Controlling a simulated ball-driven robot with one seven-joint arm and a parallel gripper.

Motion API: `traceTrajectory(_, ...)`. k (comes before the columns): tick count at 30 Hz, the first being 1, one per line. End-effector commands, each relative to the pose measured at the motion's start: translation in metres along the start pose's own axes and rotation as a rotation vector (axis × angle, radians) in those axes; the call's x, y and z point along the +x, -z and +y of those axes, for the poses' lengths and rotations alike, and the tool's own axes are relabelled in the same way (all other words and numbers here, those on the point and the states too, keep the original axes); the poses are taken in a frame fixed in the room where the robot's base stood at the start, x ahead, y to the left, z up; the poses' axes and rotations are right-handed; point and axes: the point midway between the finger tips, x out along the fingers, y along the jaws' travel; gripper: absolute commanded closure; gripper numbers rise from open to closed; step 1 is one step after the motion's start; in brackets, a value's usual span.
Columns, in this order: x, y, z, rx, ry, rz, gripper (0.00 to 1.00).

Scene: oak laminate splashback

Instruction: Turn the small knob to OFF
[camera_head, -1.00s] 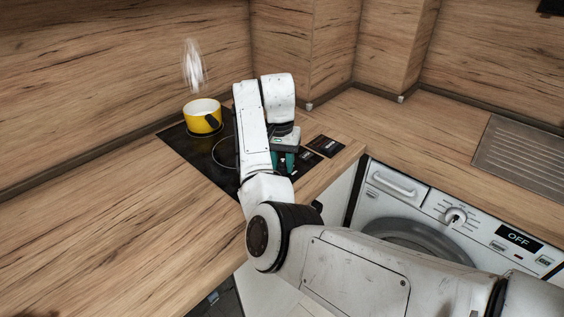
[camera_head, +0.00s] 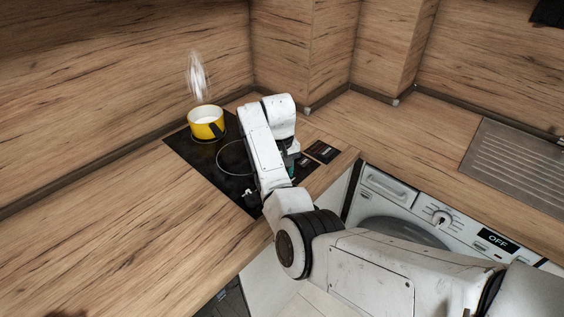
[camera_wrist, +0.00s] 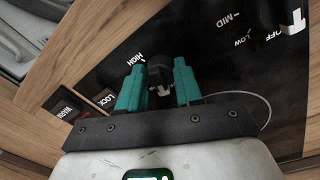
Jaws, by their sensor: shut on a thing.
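In the wrist view, my gripper (camera_wrist: 159,64) has its two teal fingers closed around a small black knob (camera_wrist: 160,87) with a white pointer. The knob sits on the black cooktop panel. The words HIGH, MID, LOW and OFF are printed on the panel; HIGH is beside the held knob. I cannot tell which mark its pointer lines up with. A white knob (camera_wrist: 293,19) stands near OFF at the upper right. In the head view, my arm hides most of the gripper and the held knob.
A yellow pot (camera_head: 206,122) stands on the far part of the black cooktop (camera_head: 204,157), with steam above it. A washing machine (camera_head: 398,205) with a dial and an OFF display is at right. A metal drainboard (camera_head: 517,165) lies on the right counter. The left counter is clear.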

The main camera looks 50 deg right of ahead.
Motion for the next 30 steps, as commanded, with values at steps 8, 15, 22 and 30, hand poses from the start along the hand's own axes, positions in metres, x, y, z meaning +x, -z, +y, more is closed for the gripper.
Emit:
traceTrajectory(8,-0.0035,0.0007,0.0012,-0.176,-0.001,0.011,0.96)
traceTrajectory(15,-0.0021,0.0010,0.0006,-0.256,-0.001,0.016,0.96)
traceTrajectory(22,-0.0013,0.0013,0.0006,-0.279,-0.002,0.018,0.96)
traceTrajectory(30,-0.0013,0.0014,0.0005,-0.279,-0.002,0.018,0.96)
